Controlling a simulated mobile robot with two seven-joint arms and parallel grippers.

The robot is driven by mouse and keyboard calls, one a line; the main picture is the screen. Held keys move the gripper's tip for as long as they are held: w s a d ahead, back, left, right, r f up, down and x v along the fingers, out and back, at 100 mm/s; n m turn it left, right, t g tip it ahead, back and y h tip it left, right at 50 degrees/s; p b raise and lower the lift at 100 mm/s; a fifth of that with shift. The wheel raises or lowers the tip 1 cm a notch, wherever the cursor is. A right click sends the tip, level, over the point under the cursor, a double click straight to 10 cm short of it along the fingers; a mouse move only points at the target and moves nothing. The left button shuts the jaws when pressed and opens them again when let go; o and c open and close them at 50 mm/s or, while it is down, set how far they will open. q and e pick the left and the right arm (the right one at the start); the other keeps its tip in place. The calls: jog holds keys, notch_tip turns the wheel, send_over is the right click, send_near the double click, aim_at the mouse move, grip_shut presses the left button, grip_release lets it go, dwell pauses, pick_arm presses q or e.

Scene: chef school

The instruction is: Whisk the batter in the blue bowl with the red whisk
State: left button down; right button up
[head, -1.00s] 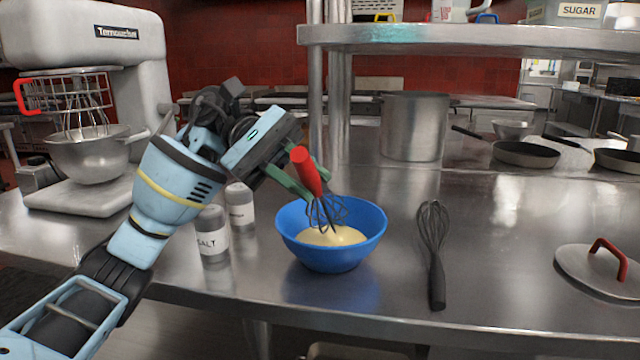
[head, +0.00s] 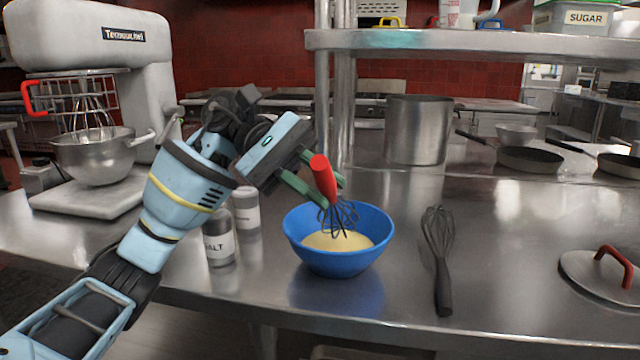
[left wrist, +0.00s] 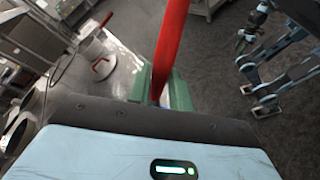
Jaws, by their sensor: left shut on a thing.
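The blue bowl (head: 338,262) stands on the steel counter with pale yellow batter (head: 330,242) in it. My left gripper (head: 322,188) is shut on the red handle of the red whisk (head: 323,178), above the bowl. The whisk is tilted, its dark wires (head: 338,216) pointing down inside the bowl's outline, close to the batter. I cannot tell whether the wires touch the batter. In the left wrist view the red handle (left wrist: 172,40) rises between the green fingers (left wrist: 160,92). The right gripper does not show.
A black whisk (head: 440,260) lies right of the bowl, and a lid with a red handle (head: 606,280) farther right. Salt (head: 219,240) and another shaker (head: 246,212) stand left of the bowl. A stand mixer (head: 90,100) is at left. A pot (head: 417,128) stands behind.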

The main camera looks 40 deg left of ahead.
pick_arm(q)
jog(key=shift+w+d+f, duration=0.1)
jog(key=shift+f, duration=0.2)
jog(key=shift+r, duration=0.1)
notch_tip(320, 180, up, 10)
jog(key=a+p, duration=0.1)
jog(key=p, duration=0.7)
jog(key=shift+w+a, duration=0.15)
jog(key=shift+w, duration=0.3)
dwell(0.5)
